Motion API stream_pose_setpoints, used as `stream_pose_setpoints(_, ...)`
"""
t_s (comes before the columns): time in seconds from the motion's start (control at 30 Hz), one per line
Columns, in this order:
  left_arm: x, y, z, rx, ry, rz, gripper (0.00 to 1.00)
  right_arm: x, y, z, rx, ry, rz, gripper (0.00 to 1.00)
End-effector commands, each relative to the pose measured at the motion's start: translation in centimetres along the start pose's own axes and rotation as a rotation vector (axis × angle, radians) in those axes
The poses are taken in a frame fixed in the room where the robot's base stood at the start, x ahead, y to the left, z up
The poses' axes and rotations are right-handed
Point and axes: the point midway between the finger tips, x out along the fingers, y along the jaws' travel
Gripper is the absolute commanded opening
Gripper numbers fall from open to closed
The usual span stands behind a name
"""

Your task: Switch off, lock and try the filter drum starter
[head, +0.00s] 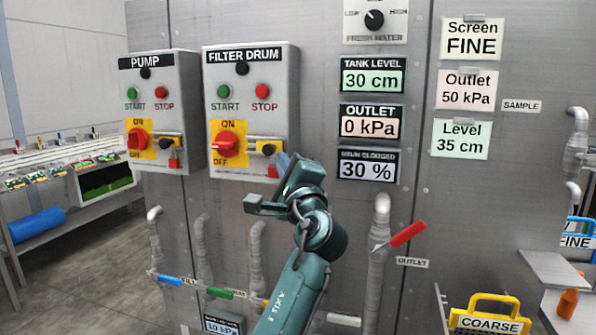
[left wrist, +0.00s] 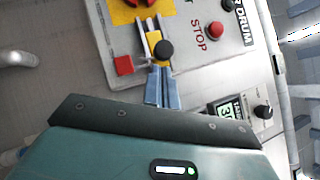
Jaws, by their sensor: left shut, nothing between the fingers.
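The filter drum starter (head: 247,92) is a grey box on the panel with a green START button (head: 223,91) and a red STOP button (head: 262,90). Its red rotary switch (head: 228,145) sits on a yellow ON/OFF plate; I cannot tell its exact setting. Right of it is a yellow block with a black knob (head: 268,149); the knob also shows in the left wrist view (left wrist: 164,49). A red padlock body (left wrist: 123,65) is beside my fingers. My left gripper (left wrist: 161,88) is shut and empty, its blue fingertips close to the knob; contact is unclear. My right gripper is out of view.
The pump starter (head: 160,110) stands just left, with a red padlock (head: 174,160) at its hasp. Pipes and coloured valve handles, one red (head: 407,234), stick out below. Display plates (head: 372,76) are on the right. A yellow COARSE basket (head: 489,318) is at lower right.

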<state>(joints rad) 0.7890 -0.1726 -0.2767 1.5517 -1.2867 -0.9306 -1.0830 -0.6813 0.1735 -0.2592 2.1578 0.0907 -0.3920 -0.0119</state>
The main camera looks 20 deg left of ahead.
Motion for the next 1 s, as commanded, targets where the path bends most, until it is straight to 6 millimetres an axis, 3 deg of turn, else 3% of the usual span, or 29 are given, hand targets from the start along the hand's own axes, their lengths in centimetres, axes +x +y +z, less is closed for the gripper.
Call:
stream_pose_setpoints(0.47,0.5,0.0,0.5,0.0,0.0,0.0,0.0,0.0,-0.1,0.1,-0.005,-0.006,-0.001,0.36)
stream_pose_setpoints(0.77,2.8,1.8,3.5,0.002,-0.003,0.001,0.0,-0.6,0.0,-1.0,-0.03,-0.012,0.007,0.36)
stream_pose_setpoints(1.0,3.0,2.0,3.8,0.0,-0.006,0.001,0.0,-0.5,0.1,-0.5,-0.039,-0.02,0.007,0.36)
